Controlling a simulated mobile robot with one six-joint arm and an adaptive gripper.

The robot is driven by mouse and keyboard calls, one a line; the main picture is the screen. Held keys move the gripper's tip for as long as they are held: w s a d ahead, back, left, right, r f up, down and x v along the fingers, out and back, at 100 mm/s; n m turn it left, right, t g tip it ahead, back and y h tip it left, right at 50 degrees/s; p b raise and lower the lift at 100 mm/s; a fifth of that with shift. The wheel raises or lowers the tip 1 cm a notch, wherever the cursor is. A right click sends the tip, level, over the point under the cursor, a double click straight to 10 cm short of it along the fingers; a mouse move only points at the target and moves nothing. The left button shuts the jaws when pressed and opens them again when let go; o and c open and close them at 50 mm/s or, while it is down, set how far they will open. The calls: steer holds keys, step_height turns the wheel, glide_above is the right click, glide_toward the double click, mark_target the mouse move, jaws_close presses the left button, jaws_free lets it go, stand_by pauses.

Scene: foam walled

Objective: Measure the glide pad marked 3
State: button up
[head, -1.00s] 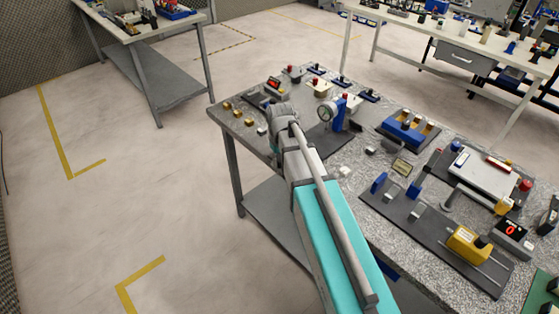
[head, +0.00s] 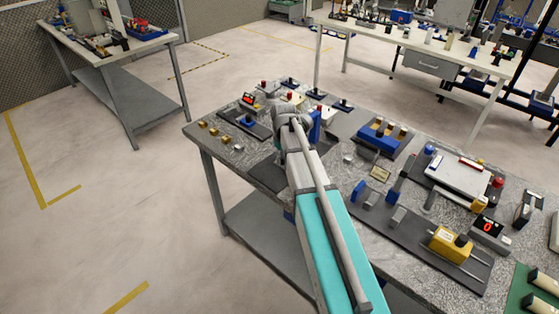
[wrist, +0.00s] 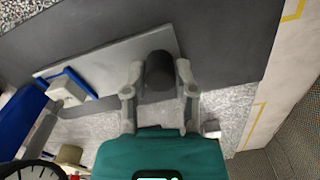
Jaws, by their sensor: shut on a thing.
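In the wrist view my gripper (wrist: 160,82) is shut on a dark round piece (wrist: 159,70), with one grey finger on each side. No number shows on the piece, so I cannot tell if it is the glide pad marked 3. A grey plate (wrist: 105,64) lies behind it; I cannot tell whether the piece touches the plate. A blue stand (wrist: 30,112) is at the left, and part of a black-rimmed dial (wrist: 35,171) shows at the lower left. In the head view my arm hides the gripper and piece; the blue dial stand (head: 316,124) is mostly covered.
Small brass blocks (head: 213,131) and a silver block (head: 238,148) lie near the bench's left edge. A dark plate with a red display (head: 248,98) stands behind them. A blue block holder (head: 380,138) and a yellow slide device (head: 449,244) are to the right.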

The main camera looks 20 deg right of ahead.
steer(key=shift+w+d, duration=0.2)
steer(key=o, duration=1)
steer(key=shift+d, duration=0.1)
steer(key=shift+c, duration=0.2)
steer(key=shift+s+a, duration=0.15)
steer(key=shift+a, duration=0.1)
steer(key=shift+s+a, duration=0.55)
steer(key=shift+a, duration=0.25)
steer(key=s+a, duration=0.1)
steer(key=a, duration=0.2)
steer(key=s+a, duration=0.4)
steer(key=a, duration=0.1)
steer(key=shift+s+a, duration=0.25)
steer(key=shift+a, duration=0.1)
step_height(320, 180, up, 14)
steer(key=p, duration=1.4)
steer(key=s+d+m, duration=0.3)
steer(key=s+d, duration=0.1)
steer(key=s, duration=0.9)
steer(key=shift+s+f+b, duration=0.15)
steer(key=shift+f+b, duration=0.25)
steer(key=shift+b, duration=0.05)
